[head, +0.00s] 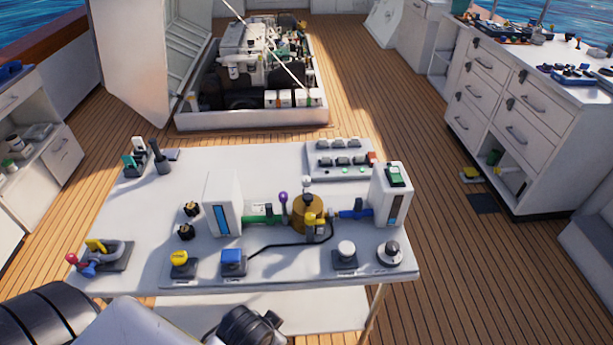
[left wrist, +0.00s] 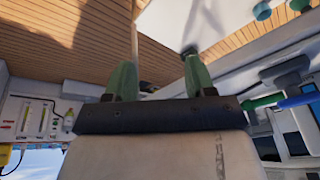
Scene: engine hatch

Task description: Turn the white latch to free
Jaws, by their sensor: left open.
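A white round knob (head: 346,249) stands on a dark square base at the front right of the white table (head: 140,215). I cannot tell for sure whether this is the white latch. A small white-topped piece (head: 307,184) also stands above the brass cylinder (head: 306,215) at the table's middle. My left gripper (left wrist: 158,75) shows in the left wrist view with two green fingers spread apart and nothing between them. Its fingers do not show in the head view, where parts of my arms fill the lower left. My right gripper is not in view.
Around the brass cylinder are a green pipe (head: 262,217), a blue handle (head: 356,212) and a purple-topped lever (head: 283,206). A yellow knob (head: 180,261) and a blue block (head: 233,261) sit along the front edge. An open engine hatch (head: 250,118) lies behind the table.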

